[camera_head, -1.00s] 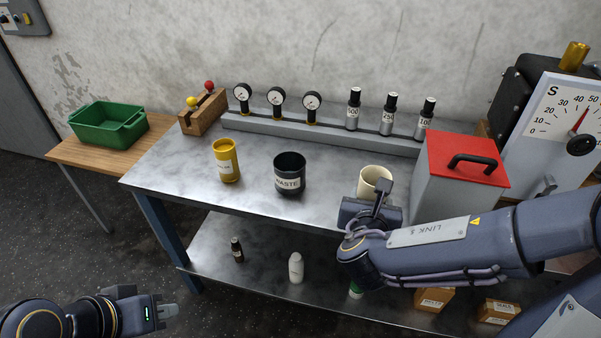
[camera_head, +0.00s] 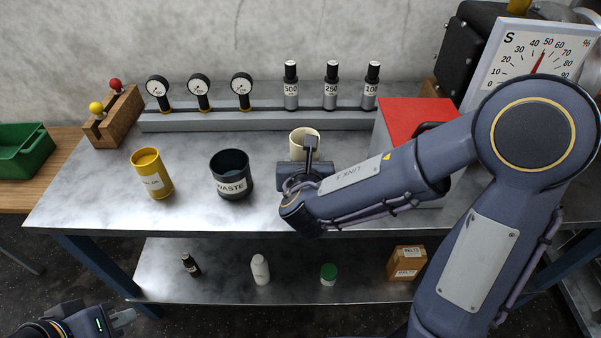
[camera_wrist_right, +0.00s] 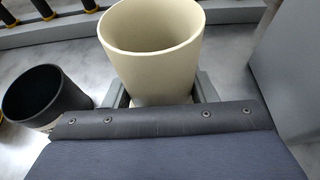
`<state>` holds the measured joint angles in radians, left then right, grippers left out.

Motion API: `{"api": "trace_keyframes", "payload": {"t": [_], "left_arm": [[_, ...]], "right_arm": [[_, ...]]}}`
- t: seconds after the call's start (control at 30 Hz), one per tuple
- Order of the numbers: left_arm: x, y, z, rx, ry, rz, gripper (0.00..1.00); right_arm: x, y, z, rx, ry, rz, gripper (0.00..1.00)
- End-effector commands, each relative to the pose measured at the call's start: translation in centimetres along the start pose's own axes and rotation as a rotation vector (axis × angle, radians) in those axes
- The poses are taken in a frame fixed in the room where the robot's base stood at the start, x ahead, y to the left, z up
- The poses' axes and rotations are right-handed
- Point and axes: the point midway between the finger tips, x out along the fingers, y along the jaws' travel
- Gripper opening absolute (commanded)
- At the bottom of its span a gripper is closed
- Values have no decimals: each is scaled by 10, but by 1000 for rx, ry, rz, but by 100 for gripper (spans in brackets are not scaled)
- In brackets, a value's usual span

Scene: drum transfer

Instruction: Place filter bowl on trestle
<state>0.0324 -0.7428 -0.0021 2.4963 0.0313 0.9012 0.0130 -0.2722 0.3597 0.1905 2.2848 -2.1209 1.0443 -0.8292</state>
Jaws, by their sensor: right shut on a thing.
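The cream bowl (camera_head: 303,140) is an open, tapered cup over the right part of the metal bench (camera_head: 110,190). My right gripper (camera_head: 310,160) is shut on it, with one finger on each side in the right wrist view (camera_wrist_right: 163,95). The bowl looks upright and empty as far as its inside shows. I cannot tell whether it touches the bench top. The low wooden table (camera_head: 66,150) at the far left may be the trestle. My left gripper (camera_head: 124,317) is low at the bottom left, away from the bench; its finger gap is unclear.
A black WASTE tub (camera_head: 231,183) and a yellow cup (camera_head: 152,180) stand left of the bowl. A red-lidded box (camera_head: 405,120) is close on its right. Gauges and weights line the back ledge (camera_head: 215,122). A green bin (camera_head: 22,155) sits on the wooden table.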

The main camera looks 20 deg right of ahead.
Motion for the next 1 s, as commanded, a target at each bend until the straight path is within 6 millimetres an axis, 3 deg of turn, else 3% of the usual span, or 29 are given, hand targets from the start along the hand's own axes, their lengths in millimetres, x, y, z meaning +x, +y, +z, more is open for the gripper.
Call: {"api": "trace_keyframes", "payload": {"t": [0.03,0.2,0.43,0.63,1.0], "left_arm": [[3,-1,2,0,0,0,0],[5,-2,3,0,0,0,0],[6,-3,3,0,0,0,0],[12,-5,6,0,0,0,0],[14,-7,7,0,0,0,0]], "right_arm": [[12,1,-7,-1,0,-2,10],[32,2,-16,1,-3,-1,10],[45,3,-23,1,-3,-1,10],[55,3,-49,0,-2,0,10],[57,4,-52,2,-6,1,10]]}}
